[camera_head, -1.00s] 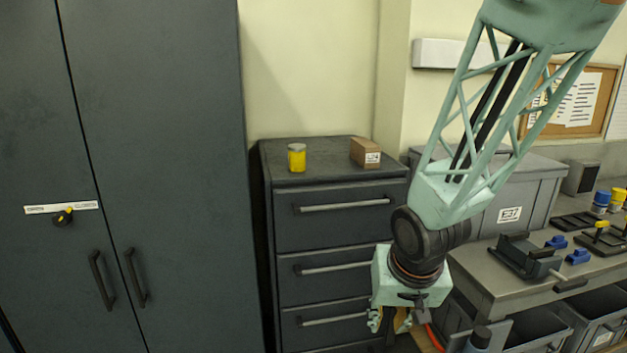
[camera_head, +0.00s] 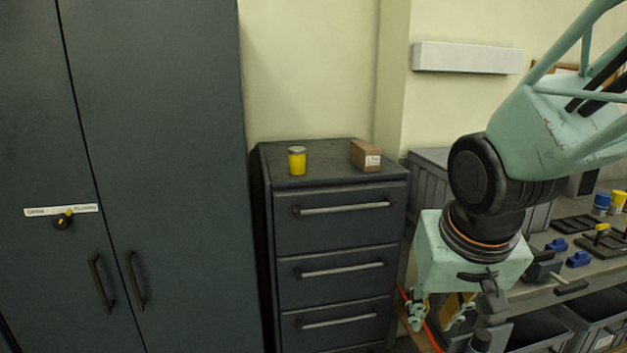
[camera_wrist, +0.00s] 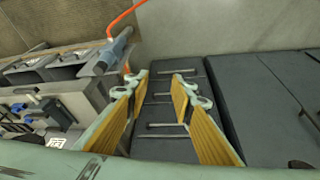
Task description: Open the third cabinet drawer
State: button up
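The dark grey drawer cabinet (camera_head: 335,222) stands in the middle of the head view. Its drawers, each with a bar handle, all look closed. The third drawer (camera_head: 337,330) from the top has its handle (camera_head: 338,320) near the bottom of the picture. My gripper (camera_head: 440,322) is to the right of the cabinet, pointing down and apart from it. In the wrist view my gripper (camera_wrist: 168,85) shows two yellow-padded fingers spread apart with nothing between them. The cabinet front with its handles (camera_wrist: 160,125) is seen beyond the fingers.
A yellow can (camera_head: 297,161) and a small cardboard box (camera_head: 366,156) sit on the cabinet top. A tall dark locker (camera_head: 165,120) stands to the left. A workbench with tools (camera_head: 595,262) and grey bins (camera_head: 600,310) is at the right. An orange-red hose (camera_wrist: 125,18) shows near my gripper.

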jog(key=s+r, duration=0.5)
jog(key=s, duration=0.4)
jog(key=s+r, duration=0.4)
jog(key=s, duration=0.6)
jog(key=shift+r+n+y, duration=0.3)
jog(key=shift+r+n, duration=0.1)
jog(key=shift+w, duration=0.1)
jog(key=c, duration=0.3)
